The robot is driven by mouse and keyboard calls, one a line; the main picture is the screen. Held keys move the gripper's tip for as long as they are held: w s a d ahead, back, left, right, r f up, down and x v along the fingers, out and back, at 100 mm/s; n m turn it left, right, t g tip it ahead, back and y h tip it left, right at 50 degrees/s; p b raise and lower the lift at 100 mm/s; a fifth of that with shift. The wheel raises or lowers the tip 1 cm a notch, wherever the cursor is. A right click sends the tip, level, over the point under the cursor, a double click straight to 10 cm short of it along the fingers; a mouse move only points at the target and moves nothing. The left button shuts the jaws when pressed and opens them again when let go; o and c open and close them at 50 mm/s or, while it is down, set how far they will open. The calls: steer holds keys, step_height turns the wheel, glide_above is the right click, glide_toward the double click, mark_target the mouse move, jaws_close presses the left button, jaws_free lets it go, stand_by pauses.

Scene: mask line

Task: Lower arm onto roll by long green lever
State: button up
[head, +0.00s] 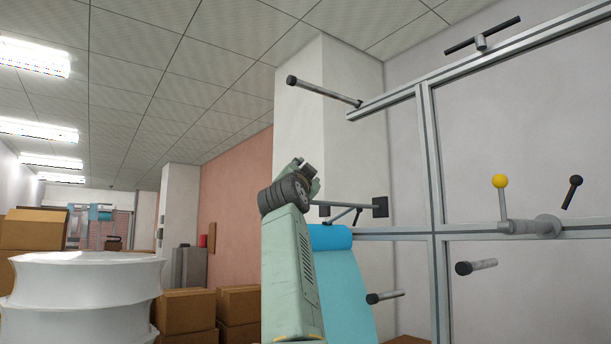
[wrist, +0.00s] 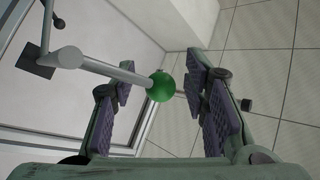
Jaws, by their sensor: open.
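In the wrist view, the long lever's grey rod (wrist: 115,72) ends in a green ball (wrist: 159,86). The ball appears between the two purple-padded fingers of my open gripper (wrist: 160,77), with visible space on both sides; its depth is hard to tell. In the head view, my gripper (head: 309,175) is raised beside the arm mechanism (head: 350,212), which has a dark plate (head: 380,207). The green ball is hidden there. The light-blue roll (head: 330,238) sits just below, its sheet (head: 345,285) hanging down, partly covered by my arm.
A metal frame (head: 432,160) stands at the right, with protruding bars, a yellow-knobbed lever (head: 500,182) and a black-tipped lever (head: 572,190). Large white spools (head: 85,290) and cardboard boxes (head: 187,310) are at the left. Open air surrounds my gripper's left side.

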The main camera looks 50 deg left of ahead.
steer(key=shift+s+d+r, duration=0.1)
steer(key=shift+d, duration=0.05)
steer(key=shift+s+d+f, duration=0.2)
steer(key=shift+s+d, duration=0.05)
steer(key=shift+s, duration=0.25)
steer(key=v, duration=1)
steer(key=shift+d+f, duration=0.2)
steer(key=shift+d, duration=0.2)
